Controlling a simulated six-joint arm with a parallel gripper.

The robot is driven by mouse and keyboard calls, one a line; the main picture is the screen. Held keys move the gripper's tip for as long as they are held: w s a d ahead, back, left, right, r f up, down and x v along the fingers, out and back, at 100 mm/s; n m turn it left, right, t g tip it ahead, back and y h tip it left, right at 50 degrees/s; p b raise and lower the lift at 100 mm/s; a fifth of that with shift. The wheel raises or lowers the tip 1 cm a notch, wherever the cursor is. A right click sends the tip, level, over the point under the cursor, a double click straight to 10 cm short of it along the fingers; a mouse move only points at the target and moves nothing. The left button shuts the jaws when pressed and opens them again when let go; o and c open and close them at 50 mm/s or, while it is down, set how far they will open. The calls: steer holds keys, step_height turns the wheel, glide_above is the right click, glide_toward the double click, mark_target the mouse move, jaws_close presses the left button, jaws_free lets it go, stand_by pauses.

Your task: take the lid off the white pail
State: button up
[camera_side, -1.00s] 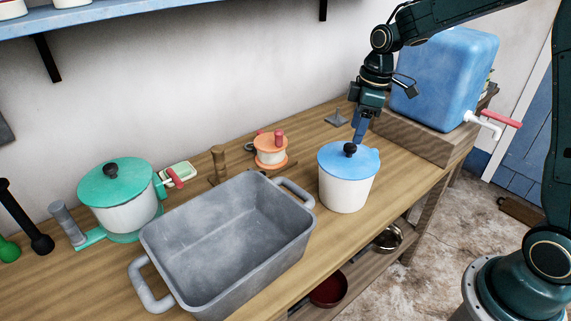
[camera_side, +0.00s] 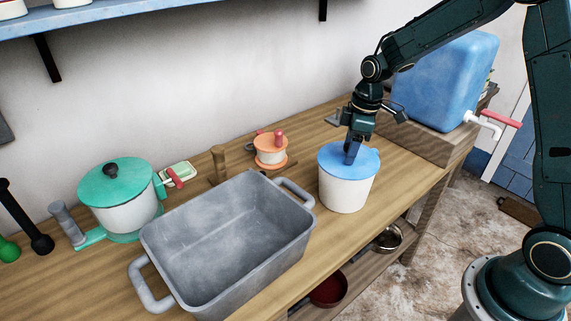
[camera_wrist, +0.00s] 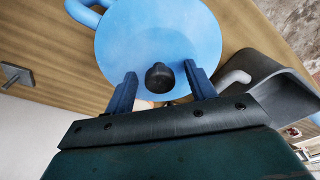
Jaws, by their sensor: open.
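The white pail (camera_side: 345,194) stands upright on the wooden bench, to the right of the grey trough. Its blue lid (camera_side: 365,158) sits on top, and the lid also fills much of the wrist view (camera_wrist: 140,38). The lid's black knob (camera_wrist: 159,78) shows in the wrist view between my two blue fingers, with a gap on each side. My gripper (camera_side: 352,152) is open and points down at the lid's middle; it also shows in the wrist view (camera_wrist: 161,88). In the side view my fingers hide the knob.
A grey trough (camera_side: 225,245) stands close left of the pail. A blue water tank (camera_side: 445,80) with a tap stands on a wooden block behind right. An orange spool (camera_side: 270,150) and a green-lidded pot (camera_side: 120,190) are further left. Bare bench lies right of the pail.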

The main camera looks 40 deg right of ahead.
steer(key=shift+c, duration=0.2)
stand_by(0.3)
steer(key=c, duration=1)
step_height(320, 180, up, 20)
stand_by(0.3)
stand_by(0.4)
